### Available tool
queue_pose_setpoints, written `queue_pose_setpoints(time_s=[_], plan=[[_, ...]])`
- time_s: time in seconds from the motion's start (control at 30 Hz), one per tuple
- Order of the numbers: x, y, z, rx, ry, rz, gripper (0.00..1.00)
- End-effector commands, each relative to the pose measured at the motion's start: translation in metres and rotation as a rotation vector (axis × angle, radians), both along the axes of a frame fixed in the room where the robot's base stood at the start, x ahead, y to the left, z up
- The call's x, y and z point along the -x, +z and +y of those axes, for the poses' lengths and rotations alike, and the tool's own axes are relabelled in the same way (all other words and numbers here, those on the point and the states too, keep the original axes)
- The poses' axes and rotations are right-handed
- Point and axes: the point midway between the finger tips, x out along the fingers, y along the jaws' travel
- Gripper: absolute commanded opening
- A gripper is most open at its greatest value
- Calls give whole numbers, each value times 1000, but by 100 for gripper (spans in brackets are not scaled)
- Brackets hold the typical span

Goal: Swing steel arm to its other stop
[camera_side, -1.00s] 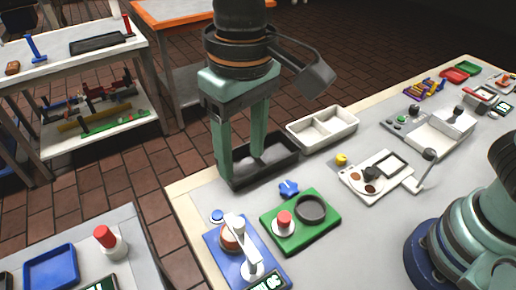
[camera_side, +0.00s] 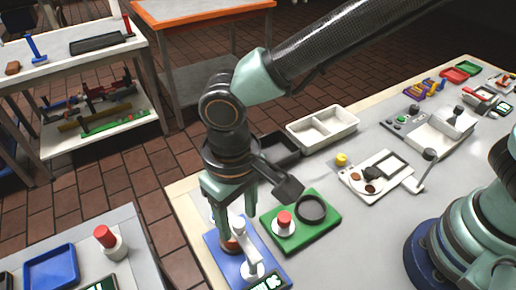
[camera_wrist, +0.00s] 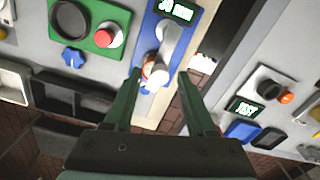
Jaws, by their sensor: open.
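A pale steel arm (camera_side: 253,252) is mounted on a blue base (camera_side: 222,252) at the near left of the bench. A pale knob stands at its far end, over a reddish-brown round part. My gripper (camera_side: 232,213) is above that end, fingers pointing down and partly hiding it. In the wrist view the steel arm (camera_wrist: 171,42) runs along the blue base (camera_wrist: 149,28), with its knob end between the tips of my open gripper (camera_wrist: 160,74). I cannot tell whether a finger touches it.
A green board (camera_side: 322,228) with a red knob and a dark ring lies close to the right. A black tray (camera_side: 285,147) and a white divided tray (camera_side: 322,128) stand behind. A white board (camera_side: 382,183) with a lever is farther right. Floor lies beyond the bench's left edge.

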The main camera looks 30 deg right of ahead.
Motion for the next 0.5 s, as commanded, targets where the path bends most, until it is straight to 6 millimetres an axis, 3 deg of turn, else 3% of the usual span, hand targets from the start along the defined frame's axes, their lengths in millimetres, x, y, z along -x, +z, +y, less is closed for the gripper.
queue_pose_setpoints(time_s=[0.33,0.37,0.5], plan=[[0,-5,0,0,0,0,57],[0,-5,0,0,0,0,53],[0,-5,0,0,0,0,0]])
